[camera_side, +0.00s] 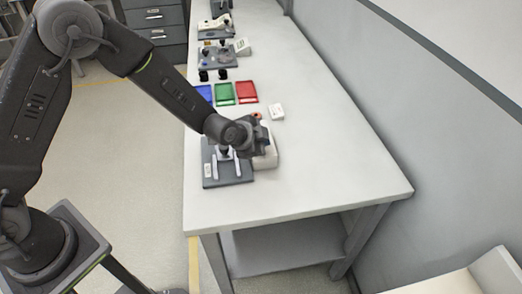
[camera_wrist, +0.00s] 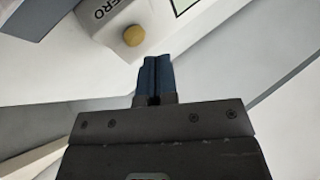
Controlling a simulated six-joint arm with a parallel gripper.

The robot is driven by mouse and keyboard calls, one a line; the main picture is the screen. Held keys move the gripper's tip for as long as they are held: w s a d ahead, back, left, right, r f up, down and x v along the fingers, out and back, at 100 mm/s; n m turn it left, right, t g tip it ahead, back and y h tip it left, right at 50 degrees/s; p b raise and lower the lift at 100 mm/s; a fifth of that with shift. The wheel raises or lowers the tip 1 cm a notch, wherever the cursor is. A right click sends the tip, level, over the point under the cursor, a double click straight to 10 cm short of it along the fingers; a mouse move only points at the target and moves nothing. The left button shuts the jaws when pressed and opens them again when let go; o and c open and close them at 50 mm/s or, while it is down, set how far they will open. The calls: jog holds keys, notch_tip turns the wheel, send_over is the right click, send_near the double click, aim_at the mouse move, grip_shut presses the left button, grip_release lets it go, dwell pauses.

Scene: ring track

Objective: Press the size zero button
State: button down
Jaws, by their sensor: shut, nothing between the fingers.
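In the wrist view a yellow round button (camera_wrist: 134,35) sits on a pale box (camera_wrist: 160,22), with dark lettering ending in "ERO" beside it. My gripper (camera_wrist: 156,62) is shut and empty, its blue fingers together. In the picture its fingertips are just below and right of the button; I cannot tell the exact gap, but no contact shows. In the side view my gripper (camera_side: 262,143) is over the pale box (camera_side: 267,160) near the front of the table and hides part of it. The button is hidden there.
A dark plate with a light fixture (camera_side: 228,170) is left of the box. Blue, green (camera_side: 224,94) and red trays lie behind, with a small white block (camera_side: 276,112) nearby. More devices stand farther back. The table's (camera_side: 340,165) right side is clear.

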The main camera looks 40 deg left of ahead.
jog(key=shift+r, duration=2.55)
